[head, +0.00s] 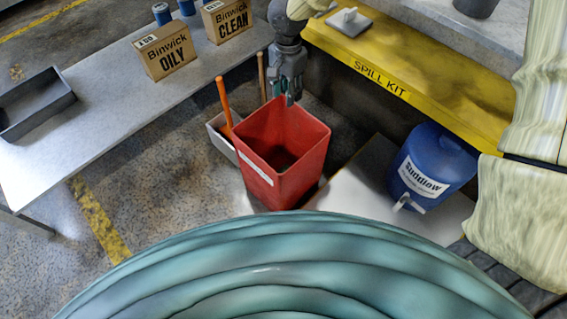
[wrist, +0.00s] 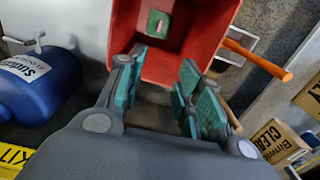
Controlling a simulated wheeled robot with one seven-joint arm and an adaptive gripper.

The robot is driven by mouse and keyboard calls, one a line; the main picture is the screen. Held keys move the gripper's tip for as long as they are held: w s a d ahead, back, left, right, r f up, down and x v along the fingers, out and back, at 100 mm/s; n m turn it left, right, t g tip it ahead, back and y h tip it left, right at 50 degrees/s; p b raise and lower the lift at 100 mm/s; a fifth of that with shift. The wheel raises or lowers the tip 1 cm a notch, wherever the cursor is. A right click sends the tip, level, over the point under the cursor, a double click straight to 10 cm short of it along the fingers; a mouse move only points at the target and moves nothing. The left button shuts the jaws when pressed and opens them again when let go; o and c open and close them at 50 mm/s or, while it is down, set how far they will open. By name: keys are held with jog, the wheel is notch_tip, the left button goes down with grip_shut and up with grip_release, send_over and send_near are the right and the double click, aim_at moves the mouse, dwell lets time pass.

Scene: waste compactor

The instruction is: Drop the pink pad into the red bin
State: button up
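The red bin (head: 303,172) stands upright on the floor in the head view, its open top facing up and a white label on its side. It also fills the upper middle of the wrist view (wrist: 208,30). My gripper (head: 289,92) is above the bin's back rim, pointing down. In the wrist view my gripper (wrist: 165,92) has its teal-padded fingers spread apart, with nothing between them. A small green-edged piece with a pale pink middle (wrist: 158,24) shows inside the bin in the wrist view. It looks like the pink pad. I cannot tell whether it is at rest.
A grey bin with an orange-handled tool (head: 224,104) stands left of the red bin. A blue Sundlew drum (head: 433,165) is to the right. A yellow spill kit shelf (head: 420,78) runs behind. Binwick boxes (head: 167,52) and a dark tray (head: 36,104) sit on the left bench.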

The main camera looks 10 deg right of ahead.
jog(key=shift+r, duration=2.1)
